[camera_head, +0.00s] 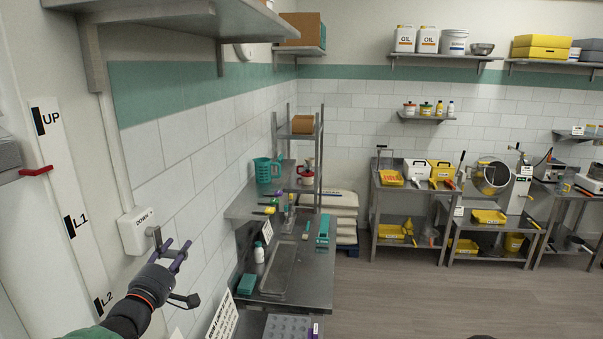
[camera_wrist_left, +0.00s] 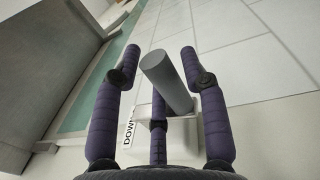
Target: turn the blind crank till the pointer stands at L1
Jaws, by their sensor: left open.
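The blind crank is a white wall box (camera_head: 136,231) marked DOWN with a grey crank handle (camera_head: 154,238) on it. In the left wrist view the grey cylindrical handle (camera_wrist_left: 167,82) stands between my spread fingers, apart from them as far as I can see. My left gripper (camera_head: 178,252) is open at the crank; it also shows in the left wrist view (camera_wrist_left: 159,54). The red pointer (camera_head: 36,171) stands on the white scale strip (camera_head: 58,180) at the left, between the UP mark (camera_head: 48,120) and the L1 mark (camera_head: 76,224). The L2 mark (camera_head: 103,302) is lower. My right gripper is out of view.
A steel shelf (camera_head: 150,14) juts from the wall above the crank. Steel tables with machines line the back wall. The floor (camera_head: 410,300) in the middle is clear.

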